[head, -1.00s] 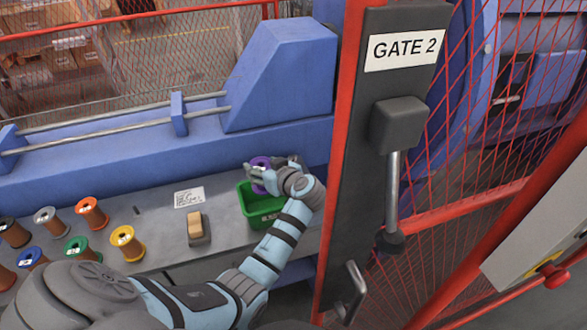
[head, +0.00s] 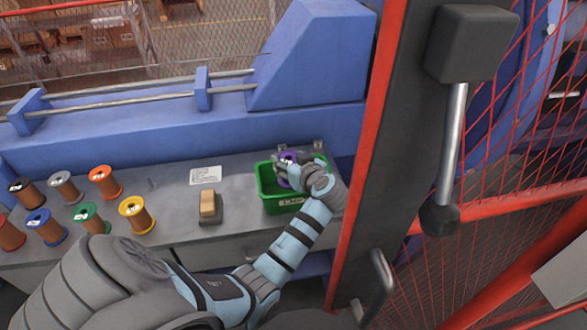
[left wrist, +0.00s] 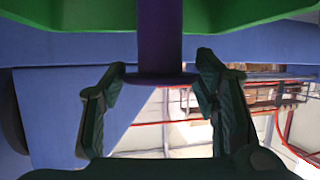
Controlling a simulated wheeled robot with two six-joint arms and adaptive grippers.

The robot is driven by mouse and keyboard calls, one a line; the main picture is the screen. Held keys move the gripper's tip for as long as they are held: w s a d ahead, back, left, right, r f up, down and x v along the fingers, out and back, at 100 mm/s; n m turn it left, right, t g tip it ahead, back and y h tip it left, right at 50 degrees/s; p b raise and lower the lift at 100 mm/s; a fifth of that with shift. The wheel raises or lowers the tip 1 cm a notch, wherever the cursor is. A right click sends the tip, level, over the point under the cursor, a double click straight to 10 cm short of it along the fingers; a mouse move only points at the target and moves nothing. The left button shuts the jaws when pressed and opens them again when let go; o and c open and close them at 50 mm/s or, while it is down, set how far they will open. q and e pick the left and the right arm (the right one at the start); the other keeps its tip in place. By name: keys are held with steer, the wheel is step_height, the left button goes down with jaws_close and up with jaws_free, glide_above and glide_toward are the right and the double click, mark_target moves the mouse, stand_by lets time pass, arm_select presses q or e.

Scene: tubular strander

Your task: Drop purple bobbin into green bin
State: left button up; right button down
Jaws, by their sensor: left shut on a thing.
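The purple bobbin (head: 287,157) is in my left gripper (head: 283,167), over the green bin (head: 268,192) in the head view. The gripper hides part of the bobbin and part of the bin's inside. In the left wrist view the bobbin's purple stem (left wrist: 160,32) and flange show between the two fingers of my left gripper (left wrist: 160,78). The green bin's wall (left wrist: 60,18) fills the top of that view. I cannot tell exactly how far the bobbin is above the bin floor. My right gripper is out of view.
Several other bobbins, such as a yellow one (head: 136,215) and an orange one (head: 104,182), stand on the left of the bench. A tan block on a dark base (head: 209,206) and a paper label (head: 205,175) lie left of the bin. A red-edged gate post (head: 400,150) stands to the right.

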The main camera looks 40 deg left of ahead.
arm_select(q)
steer(key=shift+s+r, duration=0.2)
steer(key=o, duration=1.3)
steer(key=shift+c, duration=0.2)
steer(key=shift+w, duration=0.1)
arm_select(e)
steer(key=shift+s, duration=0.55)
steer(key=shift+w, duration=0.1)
arm_select(q)
step_height(320, 180, up, 10)
steer(key=shift+f, duration=0.1)
